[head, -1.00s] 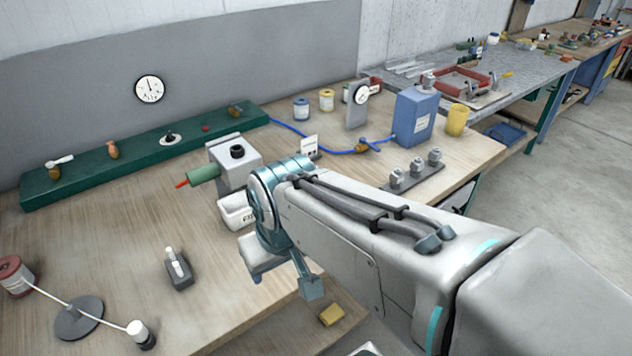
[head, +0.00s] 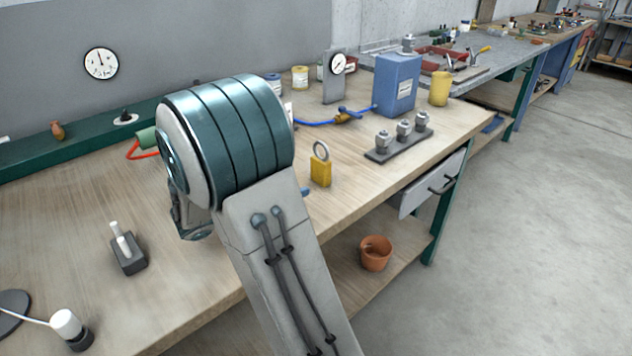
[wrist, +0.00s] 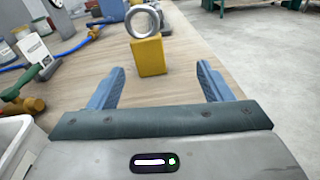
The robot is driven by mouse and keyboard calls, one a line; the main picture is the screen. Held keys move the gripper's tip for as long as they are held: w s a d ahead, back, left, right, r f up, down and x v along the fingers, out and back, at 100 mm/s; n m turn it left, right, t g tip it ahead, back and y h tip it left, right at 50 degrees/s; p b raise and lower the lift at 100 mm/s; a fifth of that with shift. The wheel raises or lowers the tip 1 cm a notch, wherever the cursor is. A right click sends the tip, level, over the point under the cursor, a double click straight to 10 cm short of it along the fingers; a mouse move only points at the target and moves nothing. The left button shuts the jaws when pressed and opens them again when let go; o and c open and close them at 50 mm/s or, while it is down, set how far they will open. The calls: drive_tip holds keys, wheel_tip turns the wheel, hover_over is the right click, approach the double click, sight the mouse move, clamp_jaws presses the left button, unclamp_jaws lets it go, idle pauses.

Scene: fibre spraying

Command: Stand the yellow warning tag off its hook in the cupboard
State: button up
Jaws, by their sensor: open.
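A yellow block with a grey ring on top, which looks like the warning tag (head: 320,171), stands upright on the wooden bench. It also shows in the wrist view (wrist: 149,56), ahead of my gripper and roughly centred between its fingers. My gripper (wrist: 160,72) is open and empty, its two blue fingers apart, with a gap to the yellow block. In the head view my arm hides most of the gripper. I see no hook holding the tag, and no cupboard that I can make out for sure.
A grey drawer front (head: 432,186) with a handle is under the bench. A terracotta pot (head: 375,253) sits on the lower shelf. A grey block with metal fittings (head: 398,146), a blue canister (head: 397,84) and a yellow cup (head: 439,88) stand behind the tag.

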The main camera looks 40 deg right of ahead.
sight(316, 164)
drive_tip(key=shift+w+f+n+t+h, duration=0.3)
drive_tip(key=shift+w+f+n+t, duration=0.15)
drive_tip(key=shift+w, duration=0.25)
drive_tip(key=shift+w+d+f+n, duration=0.1)
drive_tip(key=shift+w+n, duration=0.15)
drive_tip(key=shift+w, duration=0.05)
drive_tip(key=d, duration=0.8)
drive_tip(key=shift+w, duration=0.3)
drive_tip(key=shift+d+f, duration=0.1)
drive_tip(key=shift+d, duration=2.65)
drive_tip(key=c, duration=1.1)
drive_tip(key=shift+c, duration=0.4)
